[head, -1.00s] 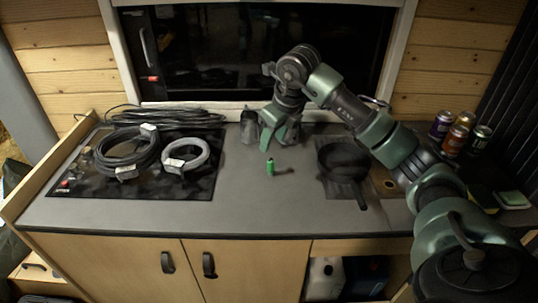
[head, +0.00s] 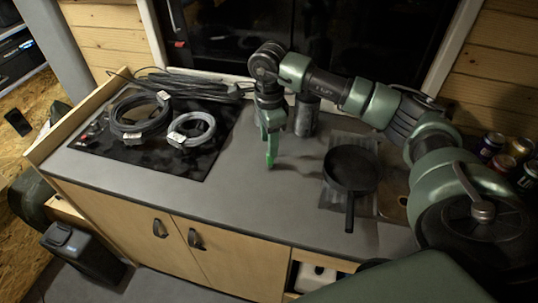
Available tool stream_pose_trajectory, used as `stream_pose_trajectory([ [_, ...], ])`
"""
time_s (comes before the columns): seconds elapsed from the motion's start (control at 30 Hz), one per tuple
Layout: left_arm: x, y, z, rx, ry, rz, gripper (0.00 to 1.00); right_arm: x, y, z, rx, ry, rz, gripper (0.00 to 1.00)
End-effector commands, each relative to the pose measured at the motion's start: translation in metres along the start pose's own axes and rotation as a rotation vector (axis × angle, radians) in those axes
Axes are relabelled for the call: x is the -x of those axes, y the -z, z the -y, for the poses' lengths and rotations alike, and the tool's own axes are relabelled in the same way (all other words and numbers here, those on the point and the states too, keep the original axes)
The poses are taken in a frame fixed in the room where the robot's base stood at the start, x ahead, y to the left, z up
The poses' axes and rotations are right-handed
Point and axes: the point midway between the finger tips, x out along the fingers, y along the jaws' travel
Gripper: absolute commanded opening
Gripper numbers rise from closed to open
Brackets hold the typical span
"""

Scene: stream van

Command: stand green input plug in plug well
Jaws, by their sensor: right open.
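The green input plug (head: 270,161) is a small bright green piece on the grey counter (head: 240,190), apparently upright. My right gripper (head: 270,150) points down right at it, and its fingers hide most of the plug. The gripper is open; I cannot tell whether the fingers are around the plug or just in front of it. A dark cylinder (head: 306,116) stands behind and to the right of the gripper. I cannot make out a plug well with certainty. My left gripper is not in view.
A black pan (head: 352,168) lies to the right, its handle toward the front edge. Coiled cables (head: 141,113) and a light grey coil (head: 192,129) lie on the black hob at left. Several cans (head: 491,146) stand at far right. The front middle counter is clear.

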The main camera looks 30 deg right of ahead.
Motion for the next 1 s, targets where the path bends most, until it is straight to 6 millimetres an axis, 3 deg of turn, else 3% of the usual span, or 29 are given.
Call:
stream_pose_trajectory([
  [0.07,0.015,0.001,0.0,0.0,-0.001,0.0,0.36,-0.009,-0.002,-0.003,0.0,-0.006,-0.002,0.46],
  [0.23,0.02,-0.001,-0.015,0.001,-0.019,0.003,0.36,-0.032,-0.002,-0.002,-0.002,-0.003,-0.001,0.46],
  [0.37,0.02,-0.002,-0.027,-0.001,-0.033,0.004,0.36,-0.036,-0.002,-0.001,-0.002,0.001,0.0,0.46],
  [0.5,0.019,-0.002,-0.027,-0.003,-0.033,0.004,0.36,-0.036,-0.002,-0.001,-0.002,0.001,0.0,0.46],
  [0.67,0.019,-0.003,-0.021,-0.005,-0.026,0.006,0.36,-0.036,-0.002,-0.001,-0.002,0.001,0.0,0.04],
  [0.7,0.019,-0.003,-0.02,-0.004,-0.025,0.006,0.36,-0.036,-0.002,-0.001,-0.002,0.001,0.0,0.0],
  [1.0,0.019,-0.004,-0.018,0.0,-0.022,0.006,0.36,-0.035,-0.002,-0.001,-0.002,0.002,0.0,0.0],
])
